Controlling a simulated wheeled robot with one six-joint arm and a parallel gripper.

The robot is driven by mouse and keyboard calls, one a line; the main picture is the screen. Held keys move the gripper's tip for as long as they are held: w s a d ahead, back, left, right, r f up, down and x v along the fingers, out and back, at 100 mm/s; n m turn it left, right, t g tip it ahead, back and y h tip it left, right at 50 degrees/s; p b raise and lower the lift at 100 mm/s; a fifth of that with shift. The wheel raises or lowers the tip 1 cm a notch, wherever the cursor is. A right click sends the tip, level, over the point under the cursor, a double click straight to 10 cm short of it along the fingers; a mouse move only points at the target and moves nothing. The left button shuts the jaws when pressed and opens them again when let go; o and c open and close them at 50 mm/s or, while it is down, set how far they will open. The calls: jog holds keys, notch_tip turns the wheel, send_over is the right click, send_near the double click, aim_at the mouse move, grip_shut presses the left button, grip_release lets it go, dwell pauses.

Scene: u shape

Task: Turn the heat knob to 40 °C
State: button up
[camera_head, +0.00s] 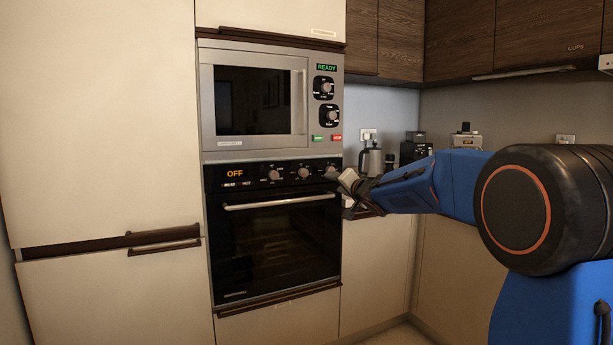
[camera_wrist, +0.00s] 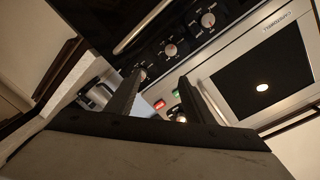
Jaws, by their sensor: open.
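The built-in oven (camera_head: 275,245) has a black control panel with an orange OFF display (camera_head: 235,174) and a row of three knobs: a left knob (camera_head: 274,175), a middle knob (camera_head: 303,173) and a right knob (camera_head: 331,171). The labels are too small to tell which is the heat knob. My gripper (camera_head: 350,188) is open and empty in front of the panel's right end, close to the right knob. In the wrist view the open fingers (camera_wrist: 158,92) point towards the panel, with the knobs (camera_wrist: 170,50) beyond them. I cannot see any contact.
A microwave (camera_head: 252,100) with a green READY display, two knobs and green and red buttons sits above the oven. The oven handle (camera_head: 280,202) juts out below the panel. A kettle (camera_head: 371,160) and a coffee machine (camera_head: 414,148) stand on the counter behind my arm.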

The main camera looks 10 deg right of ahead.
jog(key=y, duration=0.2)
send_near(305, 173)
jog(key=x, duration=0.8)
jog(key=shift+w+a, duration=0.1)
jog(key=shift+w, duration=0.25)
jog(key=c, duration=1)
